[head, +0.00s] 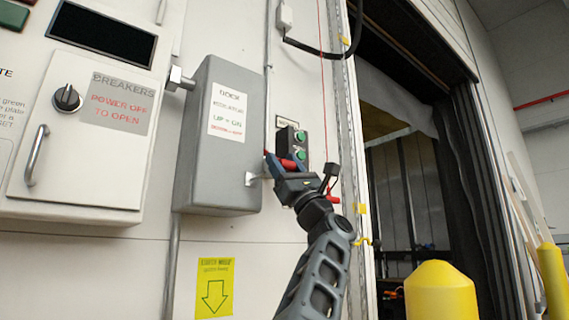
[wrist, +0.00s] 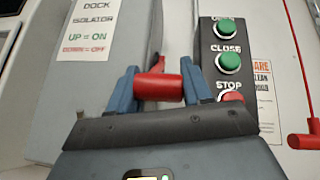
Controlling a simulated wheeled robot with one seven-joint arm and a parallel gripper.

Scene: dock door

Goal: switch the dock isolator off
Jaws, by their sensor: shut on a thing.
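The dock isolator (head: 222,165) is a tall grey box on the wall, left of my gripper in the head view. Its label reads up for on and down for off. In the wrist view its grey body (wrist: 95,85) fills the left side. A red handle (wrist: 160,88) stands at the box's right side. My gripper (head: 284,168) has its blue fingers on either side of this handle and is shut on it. In the head view the fingers partly hide the handle. I cannot tell for sure whether the lever is up or down.
A push-button box (wrist: 228,62) with green buttons and a red one sits close right of the fingers. A red pull cord with a red handle (wrist: 304,138) hangs further right. A breaker cabinet (head: 85,150) is at left. A yellow bollard (head: 440,292) stands by the doorway.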

